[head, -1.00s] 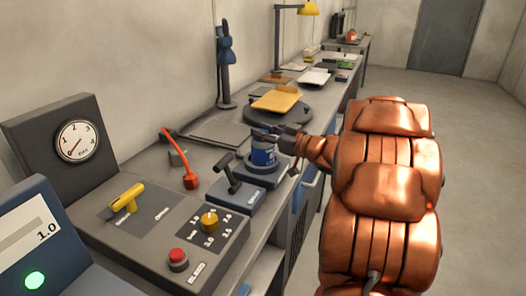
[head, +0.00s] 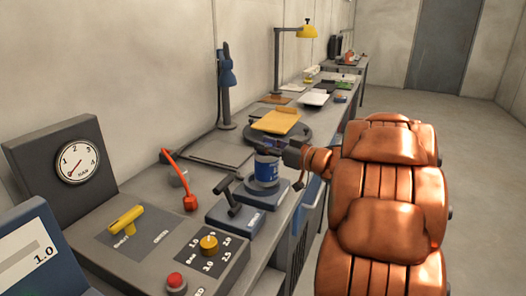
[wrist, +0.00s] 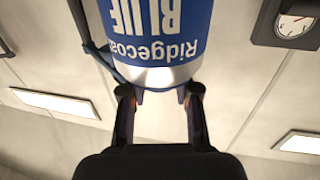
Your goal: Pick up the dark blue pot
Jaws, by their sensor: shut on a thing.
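The dark blue pot (head: 266,172), a small can with a pale band, stands upright on a dark square base on the bench. In the wrist view the pot (wrist: 160,35) shows upside down, with the white words "Ridgecoat BLUE" on its label. My gripper (head: 277,150) reaches in from the right at the pot's upper part. In the wrist view its two fingers (wrist: 160,97) are at the pot's top-end rim, shut on it. The exact contact points are partly hidden. I see no clear gap under the pot.
A lever box (head: 234,212) stands just before the pot. A round dark plate with a yellow board (head: 275,122) lies behind it. A red-handled lever (head: 190,200) and a control panel (head: 160,246) are to the left. The floor at right is clear.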

